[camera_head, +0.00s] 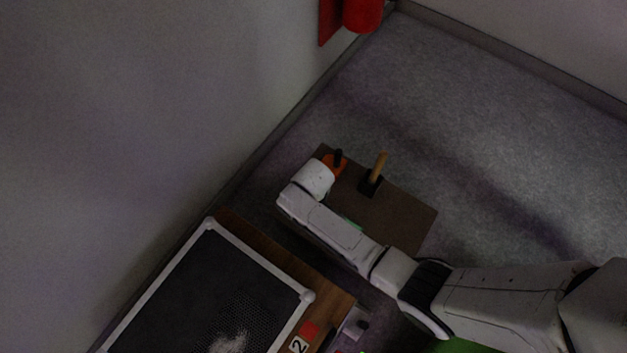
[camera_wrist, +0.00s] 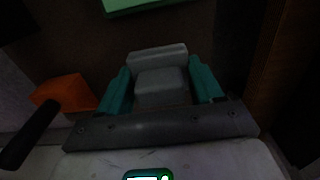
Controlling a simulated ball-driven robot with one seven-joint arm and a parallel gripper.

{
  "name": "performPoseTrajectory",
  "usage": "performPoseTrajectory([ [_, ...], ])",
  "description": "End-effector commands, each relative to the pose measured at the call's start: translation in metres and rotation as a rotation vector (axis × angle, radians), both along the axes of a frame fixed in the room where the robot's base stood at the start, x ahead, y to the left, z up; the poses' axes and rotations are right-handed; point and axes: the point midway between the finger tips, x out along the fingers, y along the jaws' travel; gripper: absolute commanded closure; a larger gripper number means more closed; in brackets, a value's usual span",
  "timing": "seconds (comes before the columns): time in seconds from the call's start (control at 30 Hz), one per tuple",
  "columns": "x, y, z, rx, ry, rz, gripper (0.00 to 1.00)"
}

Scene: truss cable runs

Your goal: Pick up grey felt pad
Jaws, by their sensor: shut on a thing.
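The grey felt pad (camera_wrist: 158,58) is a light grey block in the middle of the wrist view. It sits between the teal fingers of my gripper (camera_wrist: 162,86), with a finger against each side. The gripper is shut on it. In the head view my white arm reaches over a brown board, and its end hides the fingers and the pad. I cannot tell whether the pad is clear of the board.
The brown board (camera_head: 408,218) holds an orange tool with a black handle (camera_head: 337,160) and a wooden-handled item in a black base (camera_head: 372,180). A green piece (camera_wrist: 138,5) lies ahead. A black mesh panel (camera_head: 190,290) stands lower left. A wall borders the left.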

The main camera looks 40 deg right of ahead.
Motion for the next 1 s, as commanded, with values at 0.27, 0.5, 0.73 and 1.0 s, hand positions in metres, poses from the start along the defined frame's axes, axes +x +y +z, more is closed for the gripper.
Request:
performPoseTrajectory([
  [0.27, -0.047, 0.018, 0.064, 0.001, 0.003, 0.003, 0.66],
  [0.5, -0.098, 0.036, 0.085, 0.002, 0.005, 0.003, 0.66],
  [0.73, -0.125, 0.046, 0.095, 0.001, 0.004, 0.002, 0.66],
  [1.0, -0.132, 0.049, 0.097, 0.000, 0.002, 0.001, 0.66],
])
